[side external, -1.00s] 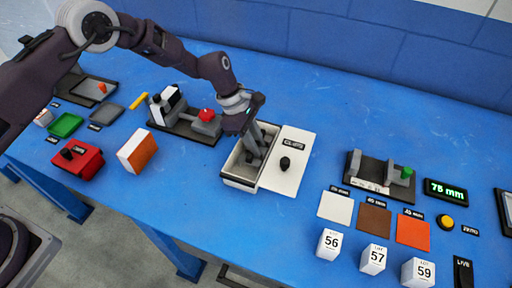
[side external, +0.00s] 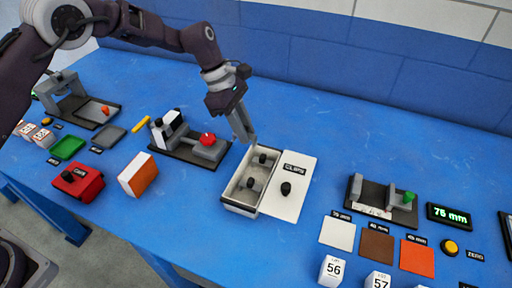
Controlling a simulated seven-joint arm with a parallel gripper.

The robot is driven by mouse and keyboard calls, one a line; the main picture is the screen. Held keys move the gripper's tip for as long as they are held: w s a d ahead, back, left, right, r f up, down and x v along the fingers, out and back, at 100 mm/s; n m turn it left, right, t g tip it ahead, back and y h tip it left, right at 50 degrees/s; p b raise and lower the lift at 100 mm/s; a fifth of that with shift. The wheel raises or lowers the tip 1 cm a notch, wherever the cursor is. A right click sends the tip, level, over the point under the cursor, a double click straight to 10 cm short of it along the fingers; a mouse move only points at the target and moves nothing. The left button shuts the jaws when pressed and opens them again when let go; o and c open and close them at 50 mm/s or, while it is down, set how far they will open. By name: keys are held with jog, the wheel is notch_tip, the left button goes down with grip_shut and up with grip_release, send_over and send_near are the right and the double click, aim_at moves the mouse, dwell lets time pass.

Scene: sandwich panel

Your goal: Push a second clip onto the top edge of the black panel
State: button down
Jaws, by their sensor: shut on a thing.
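My gripper (side external: 246,136) is shut, pointing down just above and behind the back edge of the open clips box (side external: 238,207). The clip between its fingertips is too small to make out. Dark clips lie in the box, one near the back (side external: 262,158) and one near the middle (side external: 250,183). To the left of my gripper, a dark fixture (side external: 190,152) with a red knob (side external: 207,139) holds upright white and grey pieces with small black parts at their tops. I cannot tell which part there is the black panel.
The white lid (side external: 296,170) labelled CLIPS lies right of the box with a black knob on it. A white-and-orange block (side external: 138,175) and red box (side external: 77,183) stand front left. A gauge fixture (side external: 383,203) stands at right. The blue bench behind is clear.

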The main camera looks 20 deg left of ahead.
jog(key=w+a+r, duration=0.2)
jog(key=w+a, duration=0.2)
jog(key=a, duration=0.9)
notch_tip(320, 180, up, 2)
send_over(175, 116)
jog(key=a, duration=0.1)
jog(key=shift+a+f, duration=0.15)
jog(key=shift+f, duration=2.2)
jog(key=shift+f, duration=0.1)
jog(key=shift+f, duration=0.6)
jog(key=shift+f, duration=0.15)
jog(key=shift+f, duration=0.35)
jog(key=shift+f, duration=0.15)
